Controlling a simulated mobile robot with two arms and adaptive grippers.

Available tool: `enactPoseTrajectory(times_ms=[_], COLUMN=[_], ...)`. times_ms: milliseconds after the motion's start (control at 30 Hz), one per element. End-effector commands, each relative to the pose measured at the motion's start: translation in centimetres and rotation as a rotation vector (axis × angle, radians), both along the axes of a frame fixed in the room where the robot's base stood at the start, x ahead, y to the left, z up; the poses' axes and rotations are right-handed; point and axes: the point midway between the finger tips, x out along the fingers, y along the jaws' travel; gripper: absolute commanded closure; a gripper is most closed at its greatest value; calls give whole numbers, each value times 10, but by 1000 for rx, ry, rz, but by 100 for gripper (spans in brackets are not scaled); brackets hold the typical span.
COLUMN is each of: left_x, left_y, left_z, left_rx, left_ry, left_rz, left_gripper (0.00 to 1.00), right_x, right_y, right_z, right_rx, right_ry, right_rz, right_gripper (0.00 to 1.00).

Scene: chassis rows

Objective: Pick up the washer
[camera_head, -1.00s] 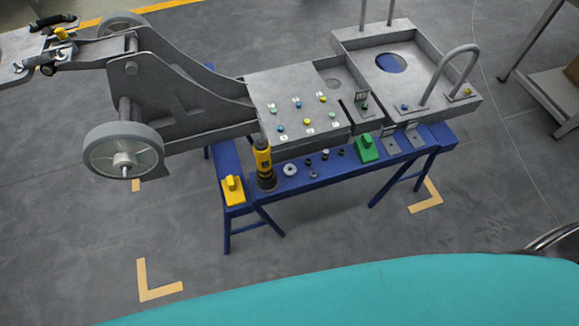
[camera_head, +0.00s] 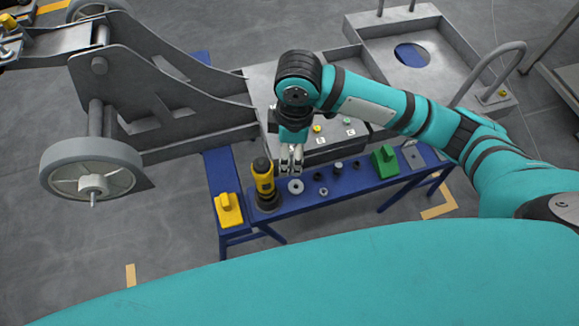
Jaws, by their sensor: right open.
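The washer (camera_head: 295,186) is a light grey ring lying flat on the blue bench (camera_head: 395,184), just right of the yellow and black power tool. My right gripper (camera_head: 291,171) points down from the teal arm, just above and behind the washer in the picture. Its pale fingers show a narrow gap and hold nothing. Whether the fingertips touch the bench is not clear. The washer is fully visible. My left gripper is not in view.
The yellow and black power tool (camera_head: 264,182) stands close left of the gripper. A yellow block (camera_head: 228,209) sits further left. Several small dark parts (camera_head: 338,167) and a green block (camera_head: 384,160) lie to the right. The grey chassis (camera_head: 190,95) rises behind the bench.

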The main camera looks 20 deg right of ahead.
Motion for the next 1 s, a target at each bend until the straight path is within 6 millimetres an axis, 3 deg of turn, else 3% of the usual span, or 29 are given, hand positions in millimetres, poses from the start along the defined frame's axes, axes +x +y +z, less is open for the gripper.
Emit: enactPoseTrajectory(times_ms=[67, 167, 400, 500, 700, 867, 1000], left_x=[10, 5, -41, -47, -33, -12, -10], left_y=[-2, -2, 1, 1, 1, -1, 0], left_z=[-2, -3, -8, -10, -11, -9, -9], left_rx=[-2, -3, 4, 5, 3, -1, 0], left_ry=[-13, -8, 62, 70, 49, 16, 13], left_rz=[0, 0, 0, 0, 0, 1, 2], left_gripper=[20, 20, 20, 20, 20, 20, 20], right_x=[-4, -8, -9, -9, -8, -8, -9], right_y=[-8, -11, -11, -11, -11, -11, -11], right_z=[5, 0, -49, -71, -104, -114, -128], right_rx=[-35, -54, -55, -55, -52, -52, -53], right_ry=[6, 15, 18, 17, 14, 12, 14], right_rz=[32, 48, 46, 46, 46, 47, 45], right_gripper=[34, 34, 34, 34, 34, 34, 34])
